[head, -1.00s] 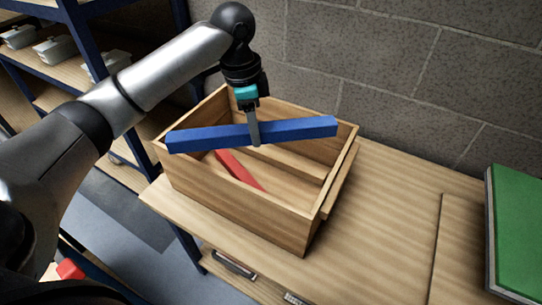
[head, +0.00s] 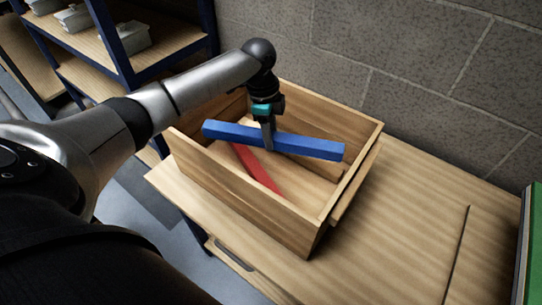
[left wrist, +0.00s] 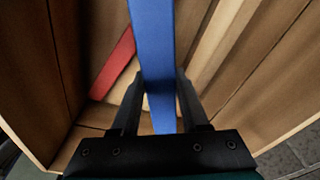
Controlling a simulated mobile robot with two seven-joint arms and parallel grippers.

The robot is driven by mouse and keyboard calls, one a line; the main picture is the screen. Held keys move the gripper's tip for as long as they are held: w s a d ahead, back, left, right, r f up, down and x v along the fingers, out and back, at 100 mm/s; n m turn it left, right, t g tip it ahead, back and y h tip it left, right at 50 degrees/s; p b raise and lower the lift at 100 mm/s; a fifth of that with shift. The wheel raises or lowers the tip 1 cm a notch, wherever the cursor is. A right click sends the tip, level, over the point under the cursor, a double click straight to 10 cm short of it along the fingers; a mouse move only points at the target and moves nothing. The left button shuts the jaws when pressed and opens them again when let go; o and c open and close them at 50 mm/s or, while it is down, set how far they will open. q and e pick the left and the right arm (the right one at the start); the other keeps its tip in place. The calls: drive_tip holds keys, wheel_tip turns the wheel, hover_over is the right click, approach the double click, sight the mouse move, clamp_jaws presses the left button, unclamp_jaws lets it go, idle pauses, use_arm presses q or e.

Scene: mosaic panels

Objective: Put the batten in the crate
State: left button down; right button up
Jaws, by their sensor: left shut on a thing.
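The blue batten (head: 310,146) is held crosswise by my left gripper (head: 268,138), which is shut on it near its middle. The batten is over the open top of the wooden crate (head: 245,205), roughly at rim level; I cannot tell how far below the rim it sits. In the left wrist view the batten (left wrist: 153,50) runs between the two fingers (left wrist: 158,105), with crate walls around it. A red batten (head: 257,168) lies slanted inside the crate, below the blue one; it also shows in the left wrist view (left wrist: 113,65). My right gripper is not in view.
The crate stands on a wooden bench (head: 400,225) with free room to its right. A green panel (head: 533,250) is at the right edge. A block wall (head: 420,75) is behind. Blue-framed shelves (head: 165,62) with grey containers stand at the left.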

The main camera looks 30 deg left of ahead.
use_arm(q)
wheel_tip(320, 180, down, 3)
drive_tip(key=shift+r, duration=0.15)
wheel_tip(320, 180, down, 4)
drive_tip(key=shift+r+b, duration=0.25)
drive_tip(key=shift+b, duration=0.6)
drive_tip(key=shift+f, duration=0.25)
drive_tip(key=shift+r, duration=0.1)
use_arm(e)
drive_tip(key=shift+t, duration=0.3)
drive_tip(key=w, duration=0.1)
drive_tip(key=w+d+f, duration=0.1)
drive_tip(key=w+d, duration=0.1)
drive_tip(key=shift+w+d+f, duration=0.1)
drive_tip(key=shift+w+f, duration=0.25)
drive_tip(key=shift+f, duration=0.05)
use_arm(q)
drive_tip(key=shift+f, duration=0.3)
drive_tip(key=shift+c, duration=2.1)
unclamp_jaws()
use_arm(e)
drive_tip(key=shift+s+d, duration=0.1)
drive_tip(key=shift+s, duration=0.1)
use_arm(q)
drive_tip(key=shift+r, duration=0.15)
